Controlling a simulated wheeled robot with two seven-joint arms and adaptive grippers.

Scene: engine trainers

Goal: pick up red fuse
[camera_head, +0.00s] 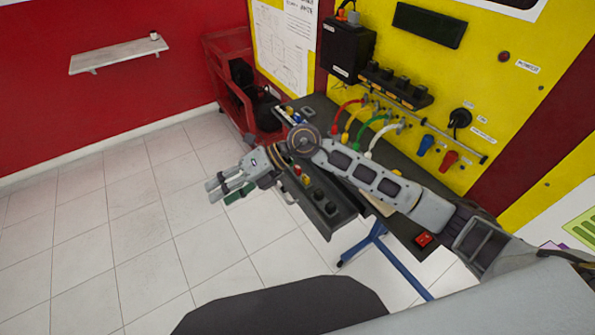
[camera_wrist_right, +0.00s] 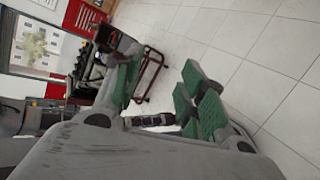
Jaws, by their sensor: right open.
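A small red piece (camera_head: 297,170), which looks like the red fuse, sits in the open drawer (camera_head: 330,222) beside a small yellow piece (camera_head: 306,181). It is too small to make out fully. My right gripper (camera_head: 220,190) is open and empty, over the floor to the left of the drawer. Its green-padded fingers stand apart in the right wrist view (camera_wrist_right: 163,92), with nothing between them. My right arm crosses above the bench and hides part of it. My left gripper is out of view.
Black round parts share the drawer. A red switch box (camera_head: 424,239) lies at the bench's right end. A red cart (camera_head: 228,75) stands behind. The tiled floor (camera_head: 120,240) at left is clear.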

